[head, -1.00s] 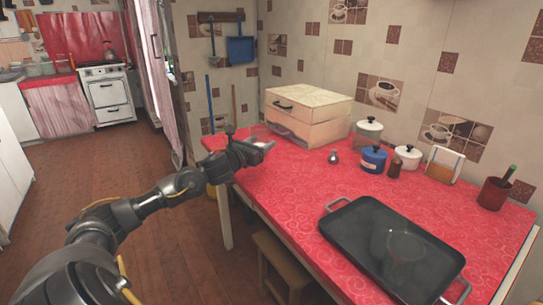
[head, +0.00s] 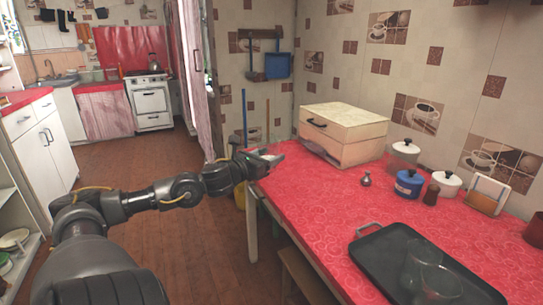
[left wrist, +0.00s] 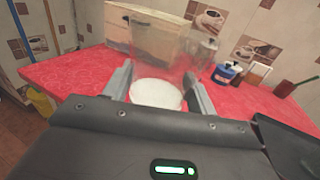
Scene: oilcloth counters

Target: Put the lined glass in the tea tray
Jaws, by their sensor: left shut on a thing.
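My left gripper (head: 264,160) is over the far left end of the red counter. It is shut on a clear glass with a pale round end; the glass sits between the fingers in the left wrist view (left wrist: 156,95). I take this for the lined glass, but cannot make out its lines. The dark tea tray (head: 380,262) lies at the near right of the counter, well away from this gripper. Its edge shows at the right of the left wrist view (left wrist: 288,138). Clear glassware (head: 424,262) stands in the tray. My right gripper is not in view.
A cream box (head: 345,128) stands at the counter's back left. A small metal shaker (head: 366,180), a blue pot (head: 408,184), a white pot (head: 446,184), a brown shaker (head: 431,194) and a holder (head: 488,195) stand along the wall. The red counter (head: 320,205) is clear between box and tray.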

